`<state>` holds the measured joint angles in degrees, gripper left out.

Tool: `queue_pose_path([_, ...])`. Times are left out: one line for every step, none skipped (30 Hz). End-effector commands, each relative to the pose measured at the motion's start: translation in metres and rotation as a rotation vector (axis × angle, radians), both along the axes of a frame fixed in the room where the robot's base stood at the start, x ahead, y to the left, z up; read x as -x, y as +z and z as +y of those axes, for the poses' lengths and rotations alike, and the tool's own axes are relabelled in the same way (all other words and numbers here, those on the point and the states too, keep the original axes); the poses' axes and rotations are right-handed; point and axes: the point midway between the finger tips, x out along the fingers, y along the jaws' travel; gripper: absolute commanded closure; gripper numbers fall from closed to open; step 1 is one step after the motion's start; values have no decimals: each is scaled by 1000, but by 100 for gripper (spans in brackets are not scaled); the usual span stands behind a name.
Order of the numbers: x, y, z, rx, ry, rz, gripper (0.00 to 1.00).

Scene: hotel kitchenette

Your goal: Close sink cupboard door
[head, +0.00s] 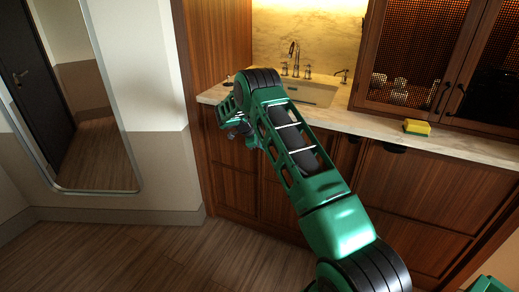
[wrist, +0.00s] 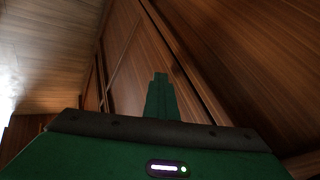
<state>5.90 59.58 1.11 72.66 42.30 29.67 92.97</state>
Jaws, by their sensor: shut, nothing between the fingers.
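The wooden sink cupboard front (head: 235,185) lies under the counter and the sink (head: 312,93), in the head view. The door panels there look about flush with the front, but my arm hides part of them, so I cannot tell whether one stands slightly ajar. My gripper (head: 238,128) is at the counter's left end, in front of the upper cupboard front. In the wrist view my gripper (wrist: 160,82) is shut and empty, with its fingers close to a wooden panel (wrist: 140,65). A dark line runs along that panel's edge. I cannot tell whether the fingers touch it.
The marble counter (head: 375,124) runs above the cupboards, with a yellow sponge (head: 416,127) on it. A glazed wall cabinet (head: 425,60) stands at right. A mirror (head: 75,110) hangs on the left wall. The wooden floor (head: 130,255) at lower left is clear.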

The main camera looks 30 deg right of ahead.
Motion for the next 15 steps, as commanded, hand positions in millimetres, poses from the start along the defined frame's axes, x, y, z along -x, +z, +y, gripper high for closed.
queue_pose_path([-7, 6, -14, 21, 3, -24, 100])
queue_pose_path([-7, 6, -14, 23, 3, -24, 100])
queue_pose_path([-8, 5, -13, 23, 3, -23, 100])
queue_pose_path([-8, 5, -13, 23, 4, -23, 100])
queue_pose_path([-9, 4, -12, 23, 4, -23, 100])
queue_pose_path([-10, 4, -12, 23, 5, -22, 100])
queue_pose_path([-10, 3, -11, 23, 6, -22, 100])
queue_pose_path([-10, 3, -11, 24, 6, -21, 100])
queue_pose_path([-11, 2, -11, 23, 6, -20, 100])
queue_pose_path([-11, 2, -10, 23, 7, -19, 100])
queue_pose_path([-11, 1, -10, 23, 7, -19, 100])
queue_pose_path([-12, 1, -10, 23, 7, -18, 100])
queue_pose_path([-12, 0, -9, 23, 7, -18, 100])
queue_pose_path([-12, 0, -8, 22, 7, -17, 100])
queue_pose_path([-11, -1, -6, 21, 8, -16, 100])
